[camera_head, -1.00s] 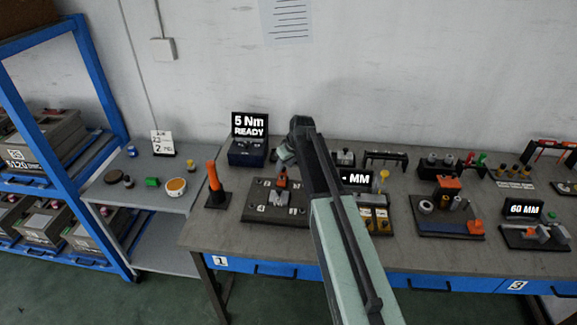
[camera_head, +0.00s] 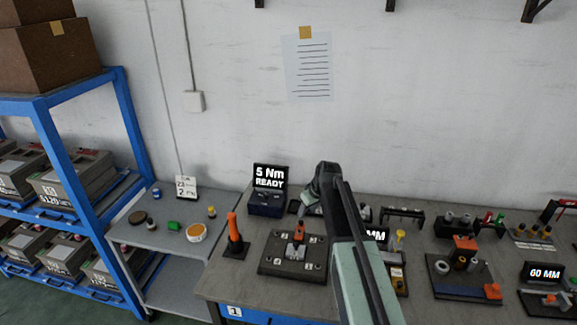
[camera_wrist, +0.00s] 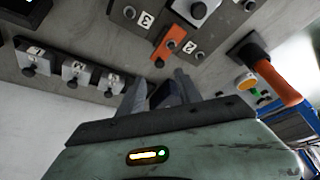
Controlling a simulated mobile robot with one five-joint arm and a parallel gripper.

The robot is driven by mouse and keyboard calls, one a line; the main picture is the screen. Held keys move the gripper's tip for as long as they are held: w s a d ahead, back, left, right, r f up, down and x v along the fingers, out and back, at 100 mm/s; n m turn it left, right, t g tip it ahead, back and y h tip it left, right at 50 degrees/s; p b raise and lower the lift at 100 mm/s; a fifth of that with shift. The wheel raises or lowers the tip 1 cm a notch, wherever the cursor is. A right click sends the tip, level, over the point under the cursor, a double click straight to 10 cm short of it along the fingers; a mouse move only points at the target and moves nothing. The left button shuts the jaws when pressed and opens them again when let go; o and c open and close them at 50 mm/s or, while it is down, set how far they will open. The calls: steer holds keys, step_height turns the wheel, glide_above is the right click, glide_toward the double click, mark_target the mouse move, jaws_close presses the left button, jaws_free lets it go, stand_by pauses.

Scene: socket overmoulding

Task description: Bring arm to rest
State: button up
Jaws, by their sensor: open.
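My gripper (camera_wrist: 160,92) is open, its two fingers apart, and no held object shows between them in the wrist view. In the head view my pale green arm reaches up over the workbench (camera_head: 228,285), and its wrist end hangs above the bench beside the dark fixture plate (camera_head: 270,266). The fixture plate carries an orange and grey part (camera_head: 297,240) and numbered studs.
A torque display (camera_head: 270,178) reading "5 Nm READY" and an orange-handled tool (camera_head: 235,232) stand left of my arm. A side table (camera_head: 160,236) and a blue rack (camera_head: 85,190) with grey boxes are further left. Several fixtures fill the bench to the right.

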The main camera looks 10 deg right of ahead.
steer(key=s+a+f+m+g+h, duration=0.1)
steer(key=s+m+g, duration=0.3)
steer(key=s, duration=2.2)
steer(key=shift+s+f+m+h, duration=0.35)
steer(key=shift+f+m+h, duration=0.2)
steer(key=shift+m, duration=0.15)
